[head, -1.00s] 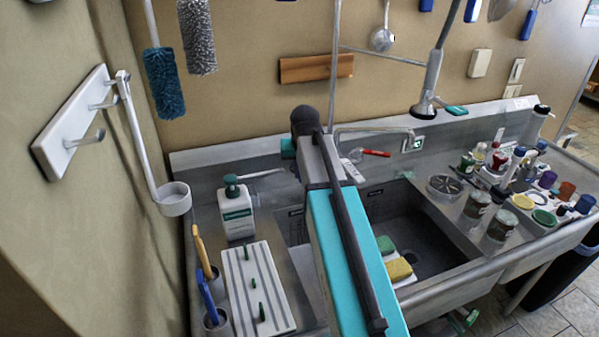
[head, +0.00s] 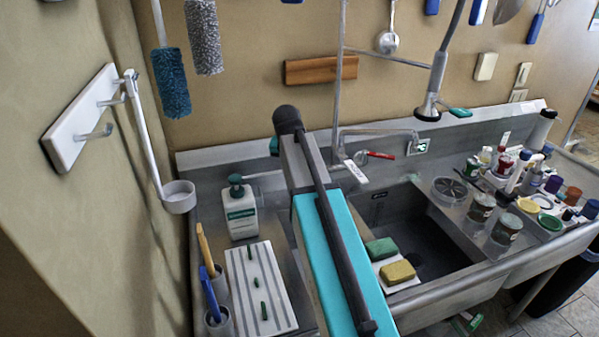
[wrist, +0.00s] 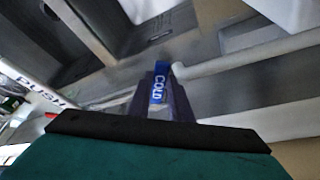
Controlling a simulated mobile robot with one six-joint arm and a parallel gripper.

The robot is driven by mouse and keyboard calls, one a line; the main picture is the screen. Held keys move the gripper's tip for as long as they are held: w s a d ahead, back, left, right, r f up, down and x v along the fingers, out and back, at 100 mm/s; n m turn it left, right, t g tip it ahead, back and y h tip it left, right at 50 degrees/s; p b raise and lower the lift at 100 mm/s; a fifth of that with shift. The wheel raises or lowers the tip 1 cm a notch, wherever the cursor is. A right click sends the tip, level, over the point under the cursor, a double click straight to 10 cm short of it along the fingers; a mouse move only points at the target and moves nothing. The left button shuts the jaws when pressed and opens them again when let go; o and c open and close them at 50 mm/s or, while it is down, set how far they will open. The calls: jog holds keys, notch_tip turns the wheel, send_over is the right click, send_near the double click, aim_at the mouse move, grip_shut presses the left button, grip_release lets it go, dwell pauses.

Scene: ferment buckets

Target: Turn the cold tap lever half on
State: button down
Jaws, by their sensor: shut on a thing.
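In the wrist view the cold tap lever (wrist: 158,86) shows as a blue piece with white letters COLD, beside a pale pipe. My gripper (wrist: 164,82) has its dark fingers around the lever, shut on it. The fingers hide part of the lever, and I cannot tell how far it is turned. In the head view my arm hides my gripper and the cold lever. A red lever (head: 378,155) sits to the right of my arm, by the pipes at the back of the sink, with a white tag (head: 357,172) beside it.
The metal sink (head: 440,225) holds a green sponge (head: 381,248) and a yellow sponge (head: 398,272). A soap bottle (head: 240,212) stands left of my arm. A spray head (head: 430,105) hangs at the back. Jars (head: 507,228) and bottles crowd the right counter.

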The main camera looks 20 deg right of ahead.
jog(key=c, duration=1.6)
grip_release()
jog(key=shift+r, duration=0.15)
jog(key=shift+b+v, duration=1.65)
jog(key=shift+v, duration=5.15)
jog(key=shift+w, duration=0.1)
